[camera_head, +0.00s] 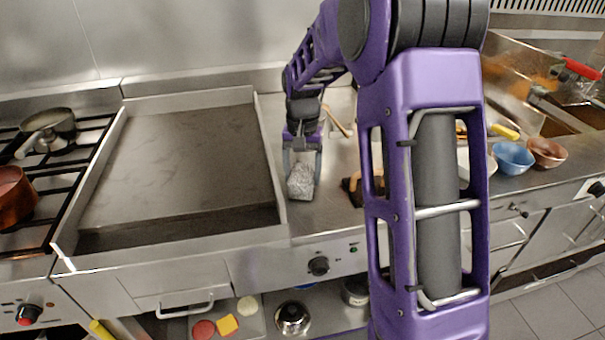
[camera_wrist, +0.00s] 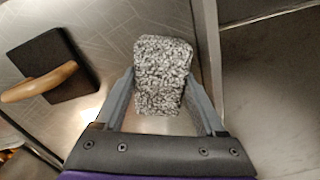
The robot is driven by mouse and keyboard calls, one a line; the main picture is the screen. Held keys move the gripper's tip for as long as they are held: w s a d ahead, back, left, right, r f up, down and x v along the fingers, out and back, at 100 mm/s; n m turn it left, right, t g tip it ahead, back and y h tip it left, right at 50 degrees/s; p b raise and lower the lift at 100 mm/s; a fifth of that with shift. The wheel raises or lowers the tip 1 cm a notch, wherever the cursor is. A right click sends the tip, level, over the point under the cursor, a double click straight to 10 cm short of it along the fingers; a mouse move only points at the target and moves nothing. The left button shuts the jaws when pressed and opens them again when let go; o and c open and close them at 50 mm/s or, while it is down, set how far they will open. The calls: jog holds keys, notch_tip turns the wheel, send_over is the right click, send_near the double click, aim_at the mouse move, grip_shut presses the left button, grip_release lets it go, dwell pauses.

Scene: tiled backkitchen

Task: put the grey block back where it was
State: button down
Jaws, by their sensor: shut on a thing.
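The grey block (camera_head: 301,181) is speckled and rough. It is between the fingers of my gripper (camera_head: 302,170), over the steel counter just right of the griddle. In the wrist view the grey block (camera_wrist: 163,75) fills the space between both fingertips of my gripper (camera_wrist: 165,92), which is shut on it. I cannot tell whether the block touches the counter or is held a little above it.
A flat griddle (camera_head: 180,160) with raised edges lies left of the block. A black block with a wooden handle (camera_wrist: 50,68) stands on the counter nearby. Blue (camera_head: 513,158) and brown (camera_head: 547,152) bowls stand farther right. My arm hides part of the counter.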

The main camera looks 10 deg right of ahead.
aim_at(302, 172)
jog(key=shift+f, duration=0.15)
grip_release()
notch_tip(302, 172, up, 12)
jog(key=p, duration=0.1)
jog(key=shift+r+p, duration=0.2)
jog(key=shift+p, duration=0.15)
dwell(0.3)
